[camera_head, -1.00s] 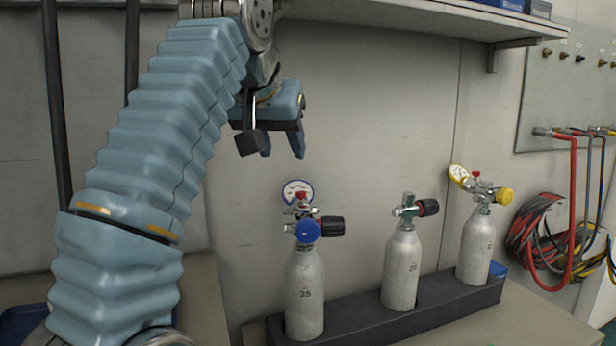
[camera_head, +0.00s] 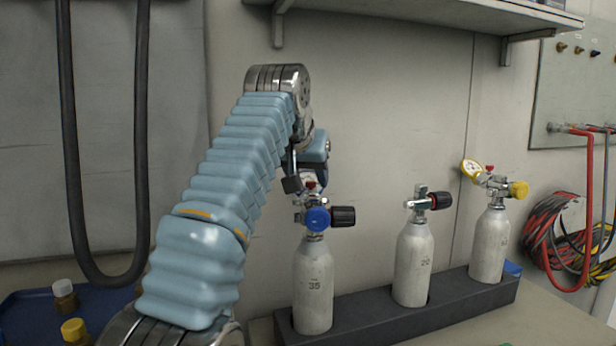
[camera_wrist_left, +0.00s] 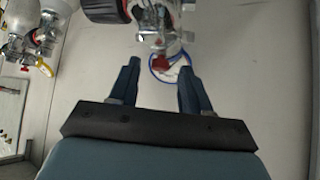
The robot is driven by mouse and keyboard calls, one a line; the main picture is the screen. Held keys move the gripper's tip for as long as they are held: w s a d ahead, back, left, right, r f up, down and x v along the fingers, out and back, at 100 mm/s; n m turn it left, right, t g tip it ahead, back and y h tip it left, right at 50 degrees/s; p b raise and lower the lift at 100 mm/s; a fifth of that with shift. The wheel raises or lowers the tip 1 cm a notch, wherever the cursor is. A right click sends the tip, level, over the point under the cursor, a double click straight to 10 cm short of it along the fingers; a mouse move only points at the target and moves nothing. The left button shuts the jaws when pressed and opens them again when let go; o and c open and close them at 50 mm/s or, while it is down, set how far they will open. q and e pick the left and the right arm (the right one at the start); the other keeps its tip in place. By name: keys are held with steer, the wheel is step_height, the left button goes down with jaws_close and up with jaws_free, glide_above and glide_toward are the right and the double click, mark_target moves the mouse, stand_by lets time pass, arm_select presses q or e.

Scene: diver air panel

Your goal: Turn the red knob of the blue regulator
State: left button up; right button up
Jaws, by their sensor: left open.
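The blue regulator (camera_head: 318,219) sits on the leftmost grey cylinder (camera_head: 314,285), marked 35. Its small red knob (camera_head: 311,184) is on top, in front of the gauge. My left gripper (camera_wrist_left: 160,70) is open and empty, just behind and above the regulator in the head view. There its fingertips are partly hidden by the regulator. In the left wrist view the red knob (camera_wrist_left: 162,65) shows between the two fingertips, near their ends, with no clear contact. The blue-rimmed gauge (camera_wrist_left: 168,66) lies beyond it. My right gripper is not in view.
Two more cylinders stand in the dark rack (camera_head: 365,318) to the right, one with a bare valve (camera_head: 420,202), one with a yellow regulator (camera_head: 500,186). A shelf (camera_head: 430,18) is above. Bottles (camera_head: 65,297) stand in a blue tray at left.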

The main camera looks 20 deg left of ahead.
arm_select(q)
steer(key=shift+c, duration=0.3)
jaws_close()
steer(key=shift+a+r+m+h+p, duration=0.15)
steer(key=shift+a+m+h+p, duration=0.05)
steer(key=shift+m+h+p, duration=0.35)
steer(key=m+h+p, duration=0.2)
steer(key=m, duration=0.1)
steer(key=shift+a+r+g+p, duration=0.1)
steer(key=shift+a+g+p, duration=0.2)
steer(key=shift+p, duration=0.1)
steer(key=shift+f+m+h, duration=0.2)
steer(key=shift+m+h, duration=0.05)
steer(key=shift+m, duration=0.1)
steer(key=shift+d, duration=0.1)
steer(key=shift+o, duration=0.3)
jaws_free()
